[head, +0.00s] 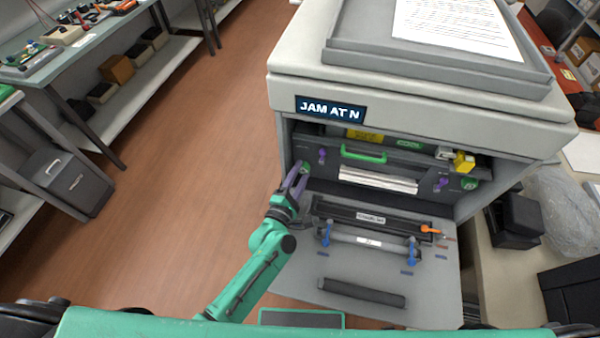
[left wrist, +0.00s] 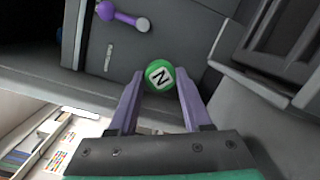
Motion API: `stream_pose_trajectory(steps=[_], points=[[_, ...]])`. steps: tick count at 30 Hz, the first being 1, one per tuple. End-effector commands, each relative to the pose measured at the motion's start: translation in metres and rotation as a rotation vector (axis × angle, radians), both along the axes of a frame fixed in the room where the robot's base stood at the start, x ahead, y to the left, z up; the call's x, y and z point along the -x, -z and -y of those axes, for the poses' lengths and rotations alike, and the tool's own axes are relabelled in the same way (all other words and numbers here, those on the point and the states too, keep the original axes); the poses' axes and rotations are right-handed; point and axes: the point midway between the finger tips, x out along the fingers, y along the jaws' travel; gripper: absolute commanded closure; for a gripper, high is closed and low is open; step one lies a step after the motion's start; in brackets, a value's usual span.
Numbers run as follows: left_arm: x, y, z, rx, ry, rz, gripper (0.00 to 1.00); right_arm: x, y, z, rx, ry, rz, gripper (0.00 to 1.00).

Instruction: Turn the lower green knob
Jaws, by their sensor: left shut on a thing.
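A green knob (head: 305,167) sits at the left end of the printer's open front. It also shows in the left wrist view (left wrist: 159,75), with a white label reading N. My left gripper (head: 296,175) reaches it from the front left; its two purple fingers are shut on the knob's sides, as the left wrist view (left wrist: 159,80) shows. Another green knob (head: 469,183) sits at the right end of the opening, with no gripper near it. My right gripper is not in view.
The printer's display (head: 330,109) reads "JAM AT N". A green handle (head: 363,155) and purple levers (head: 322,155) are inside. The lowered front door (head: 340,275) holds a black cartridge (head: 372,217) with blue levers and an orange lever. The floor at left is clear.

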Motion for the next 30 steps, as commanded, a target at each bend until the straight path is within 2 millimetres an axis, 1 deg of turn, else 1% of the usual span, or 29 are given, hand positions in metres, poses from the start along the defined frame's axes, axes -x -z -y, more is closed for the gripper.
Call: stream_pose_trajectory(steps=[1,9,18,24,30], points=[[0.000,-0.001,0.000,-0.027,0.001,0.003,1.00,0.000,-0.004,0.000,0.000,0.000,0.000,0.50],[0.001,-0.002,0.001,-0.221,0.001,0.039,1.00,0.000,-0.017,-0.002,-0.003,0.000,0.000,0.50],[0.001,-0.002,0.001,-0.414,0.001,0.079,1.00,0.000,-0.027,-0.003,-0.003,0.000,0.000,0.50],[0.001,-0.001,0.001,-0.487,0.002,0.094,1.00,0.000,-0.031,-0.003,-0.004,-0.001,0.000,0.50],[0.001,0.000,0.001,-0.513,0.002,0.099,1.00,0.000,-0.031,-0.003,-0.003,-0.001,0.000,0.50]])
